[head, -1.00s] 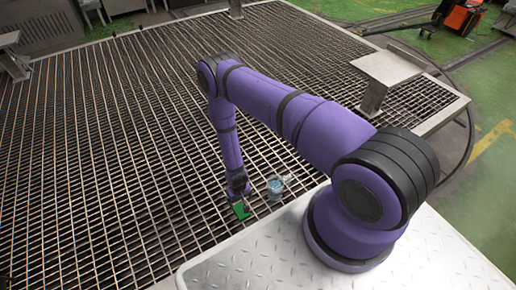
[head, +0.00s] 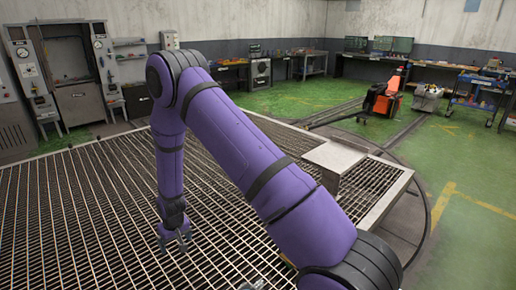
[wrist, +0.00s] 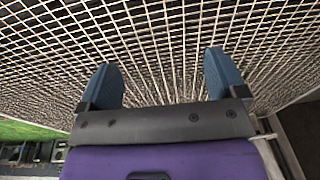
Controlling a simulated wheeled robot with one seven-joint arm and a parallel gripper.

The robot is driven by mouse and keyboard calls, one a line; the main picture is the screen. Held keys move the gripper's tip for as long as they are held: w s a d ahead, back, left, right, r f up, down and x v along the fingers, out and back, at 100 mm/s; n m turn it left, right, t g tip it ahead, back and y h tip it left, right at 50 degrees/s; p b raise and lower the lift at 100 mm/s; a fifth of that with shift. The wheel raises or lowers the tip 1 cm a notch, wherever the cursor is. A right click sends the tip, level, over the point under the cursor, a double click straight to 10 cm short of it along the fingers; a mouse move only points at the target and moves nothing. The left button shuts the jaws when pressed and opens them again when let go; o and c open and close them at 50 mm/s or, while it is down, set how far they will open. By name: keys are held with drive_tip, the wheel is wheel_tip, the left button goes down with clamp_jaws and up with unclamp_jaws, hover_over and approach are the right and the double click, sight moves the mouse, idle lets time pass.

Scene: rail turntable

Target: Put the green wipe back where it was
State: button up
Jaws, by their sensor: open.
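My gripper (head: 176,242) hangs pointing down over the metal grating (head: 70,215) in the head view. In the wrist view my gripper (wrist: 163,75) shows two blue fingers spread wide, with only bare grating between and beyond them. It is open and empty. The green wipe is not visible in either current view. My arm and the lower picture edge hide part of the grating near my base in the head view.
A raised metal plate (head: 335,156) stands at the grating's right edge. A small pale item (head: 252,285) shows at the bottom edge, partly cut off. An orange machine (head: 383,98) stands on the green floor behind. The grating left of my gripper is clear.

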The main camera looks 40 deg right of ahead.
drive_tip(key=s+d+r+t, duration=0.1)
drive_tip(key=s+r, duration=0.2)
drive_tip(key=r, duration=0.8)
drive_tip(key=s+d+r, duration=0.1)
drive_tip(key=s+r, duration=0.1)
drive_tip(key=r, duration=1)
drive_tip(key=s+d+r+t, duration=0.1)
drive_tip(key=s+r, duration=0.2)
drive_tip(key=r, duration=0.8)
drive_tip(key=s+d+r, duration=0.1)
drive_tip(key=s+r, duration=0.4)
drive_tip(key=s, duration=0.4)
drive_tip(key=s+d+r+t, duration=0.1)
drive_tip(key=s+r, duration=0.4)
drive_tip(key=s, duration=0.4)
drive_tip(key=s+d+r, duration=0.2)
drive_tip(key=s+r, duration=0.3)
drive_tip(key=s, duration=0.4)
drive_tip(key=shift+s+t+h, duration=0.15)
drive_tip(key=shift+t+h, duration=0.15)
drive_tip(key=shift+t, duration=0.1)
